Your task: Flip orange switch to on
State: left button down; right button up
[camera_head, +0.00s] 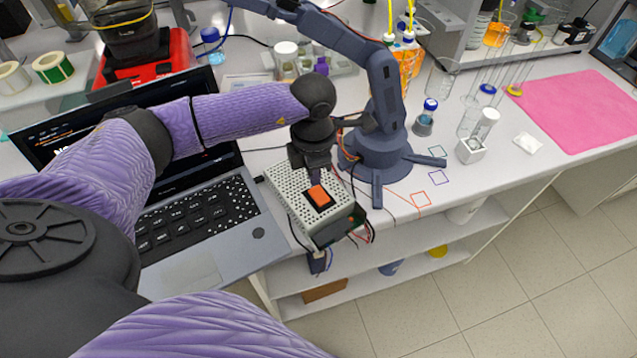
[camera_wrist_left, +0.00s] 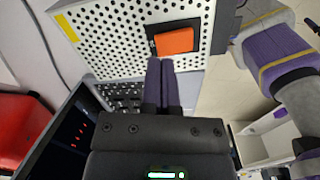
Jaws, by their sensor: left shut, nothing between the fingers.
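The orange switch (camera_head: 318,195) is a rocker in a black frame on top of a white perforated metal box (camera_head: 286,186) near the bench's front edge. In the left wrist view the orange switch (camera_wrist_left: 174,41) lies just beyond the fingertips. My left gripper (camera_head: 315,178) points down over the box, right behind the switch. In the left wrist view my left gripper (camera_wrist_left: 161,62) has its two fingers together with nothing between them. Whether the tips touch the switch or its frame, I cannot tell. My right gripper is not in view.
An open laptop (camera_head: 200,215) stands left of the box. A blue-grey robot arm (camera_head: 380,150) stands close behind and right of it. Cables (camera_head: 372,225) hang at the box's right side. A pink mat (camera_head: 580,110) and glassware are farther right.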

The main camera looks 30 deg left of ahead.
aim_at(314, 188)
pick_arm(q)
jog(key=shift+f+b, duration=1)
jog(key=shift+f, duration=0.25)
dwell(0.5)
notch_tip(314, 188, up, 7)
jog(key=p, duration=0.5)
jog(key=shift+r+p, duration=0.15)
jog(key=shift+p, duration=0.25)
